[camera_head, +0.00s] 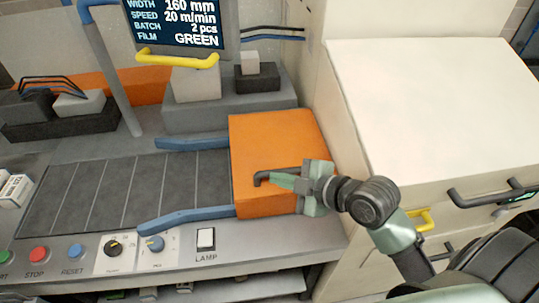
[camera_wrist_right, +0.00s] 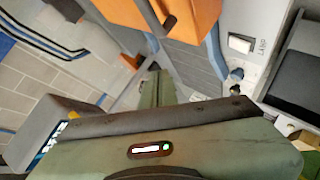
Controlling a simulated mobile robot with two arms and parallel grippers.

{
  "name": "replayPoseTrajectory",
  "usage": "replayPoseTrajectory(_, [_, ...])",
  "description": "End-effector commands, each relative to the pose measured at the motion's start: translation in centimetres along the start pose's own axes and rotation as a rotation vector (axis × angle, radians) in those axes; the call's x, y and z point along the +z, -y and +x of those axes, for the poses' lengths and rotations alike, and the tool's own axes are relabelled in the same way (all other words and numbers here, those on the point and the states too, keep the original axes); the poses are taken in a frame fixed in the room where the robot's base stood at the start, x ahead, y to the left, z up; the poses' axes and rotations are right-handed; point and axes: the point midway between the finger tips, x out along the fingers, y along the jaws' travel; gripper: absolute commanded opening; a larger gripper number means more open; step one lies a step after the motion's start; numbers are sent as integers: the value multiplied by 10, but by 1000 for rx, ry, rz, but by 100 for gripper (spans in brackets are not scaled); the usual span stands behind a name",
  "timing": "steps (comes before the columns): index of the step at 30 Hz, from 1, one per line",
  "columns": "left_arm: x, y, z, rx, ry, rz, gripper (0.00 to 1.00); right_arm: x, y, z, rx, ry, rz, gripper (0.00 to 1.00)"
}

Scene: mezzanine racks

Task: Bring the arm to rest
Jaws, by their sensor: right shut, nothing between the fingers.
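My right arm comes in from the lower right in the head view. In the right wrist view the green gripper body (camera_wrist_right: 200,150) fills the lower part, and the orange housing (camera_wrist_right: 190,15) shows at the top. My left gripper is not in view.
A conveyor belt (camera_head: 120,190) with blue guide rails (camera_head: 185,217) runs into the housing. A button panel (camera_head: 90,255) with a LAMP switch (camera_head: 206,239) lies along the front. A cream cabinet (camera_head: 430,100) with a clear top stands at right. A display (camera_head: 178,22) hangs above.

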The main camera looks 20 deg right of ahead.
Motion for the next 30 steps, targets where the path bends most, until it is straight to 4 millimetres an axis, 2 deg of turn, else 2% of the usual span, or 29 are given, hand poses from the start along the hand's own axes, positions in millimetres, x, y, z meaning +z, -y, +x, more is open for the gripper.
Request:
replayPoseTrajectory(5, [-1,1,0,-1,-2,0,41,1,3,0,-5,6,9,0])
replayPoseTrajectory(8, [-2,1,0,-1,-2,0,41,7,19,1,-40,42,73,0])
replayPoseTrajectory(11, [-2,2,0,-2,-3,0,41,22,56,0,-110,142,228,0])
replayPoseTrajectory(13, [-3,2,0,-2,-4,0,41,34,89,-5,-158,244,369,0])
replayPoseTrajectory(15, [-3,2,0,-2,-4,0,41,46,119,-13,-189,354,508,0])
replayPoseTrajectory(18, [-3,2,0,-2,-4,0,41,58,153,-27,-206,498,679,0])
replayPoseTrajectory(25, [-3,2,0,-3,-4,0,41,76,212,-66,-161,797,998,0])
replayPoseTrajectory(26, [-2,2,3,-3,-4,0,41,82,220,-63,-154,819,1016,0])
replayPoseTrajectory(27, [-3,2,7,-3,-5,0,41,93,228,-49,-159,818,1007,0])
replayPoseTrajectory(30, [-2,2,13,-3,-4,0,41,113,250,-25,-169,826,1004,0])
